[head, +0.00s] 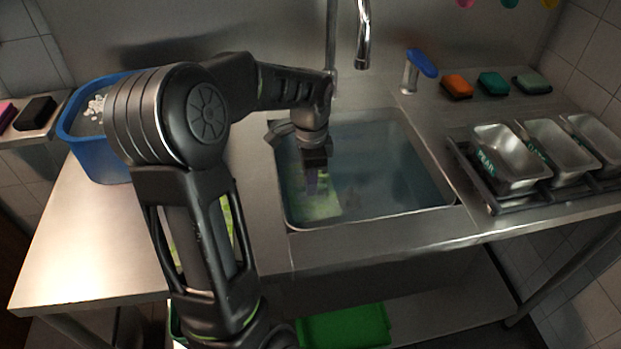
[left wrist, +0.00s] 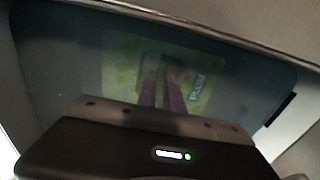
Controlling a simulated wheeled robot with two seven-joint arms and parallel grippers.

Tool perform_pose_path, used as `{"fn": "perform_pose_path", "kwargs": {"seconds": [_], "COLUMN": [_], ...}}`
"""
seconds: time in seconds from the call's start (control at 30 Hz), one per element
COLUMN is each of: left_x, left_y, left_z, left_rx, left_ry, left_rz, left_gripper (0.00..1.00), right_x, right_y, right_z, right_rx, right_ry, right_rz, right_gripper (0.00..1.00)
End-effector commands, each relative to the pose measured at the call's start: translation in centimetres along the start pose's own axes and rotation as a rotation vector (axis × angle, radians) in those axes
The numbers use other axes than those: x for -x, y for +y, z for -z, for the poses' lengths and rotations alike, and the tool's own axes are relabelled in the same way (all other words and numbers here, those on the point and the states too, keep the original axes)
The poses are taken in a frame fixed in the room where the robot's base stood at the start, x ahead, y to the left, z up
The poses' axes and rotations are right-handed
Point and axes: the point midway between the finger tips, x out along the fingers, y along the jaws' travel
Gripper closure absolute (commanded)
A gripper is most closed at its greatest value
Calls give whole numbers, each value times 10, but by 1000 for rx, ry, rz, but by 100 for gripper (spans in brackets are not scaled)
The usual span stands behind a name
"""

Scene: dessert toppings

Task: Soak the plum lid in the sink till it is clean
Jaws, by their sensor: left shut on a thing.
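The sink (head: 378,222) is filled with bluish water. The plum lid, a pale green flat panel (head: 322,207), is in the water at the sink's left side. In the left wrist view the lid (left wrist: 118,72) shows the word PLUM on a teal label at its right. My left gripper (head: 312,188) reaches down into the sink and is shut on the lid; its purplish fingers (left wrist: 162,92) sit at the lid's middle. The water blurs the lid, so I cannot tell whether dirt is on it. My right gripper is not in view.
A faucet (head: 363,40) hangs behind the sink. A blue-topped dispenser (head: 421,62) and several sponges (head: 457,87) stand at the back right. Metal pans (head: 512,160) sit in a rack at the right. A blue tub (head: 75,148) stands at the left. The front-left counter is clear.

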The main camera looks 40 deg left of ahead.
Motion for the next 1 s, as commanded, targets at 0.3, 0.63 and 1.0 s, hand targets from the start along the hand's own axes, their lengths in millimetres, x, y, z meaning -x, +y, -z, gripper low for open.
{"fn": "perform_pose_path", "kwargs": {"seconds": [0.3, 0.63, 1.0], "left_x": [-29, -39, -39], "left_y": [0, 0, 0], "left_z": [0, 0, 0], "left_rx": [0, 0, 0], "left_ry": [-1, 0, 0], "left_rz": [-1, 0, 0], "left_gripper": [100, 100, 81], "right_x": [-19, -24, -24], "right_y": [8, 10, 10], "right_z": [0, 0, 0], "right_rx": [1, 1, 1], "right_ry": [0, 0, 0], "right_rz": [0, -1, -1], "right_gripper": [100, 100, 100]}}
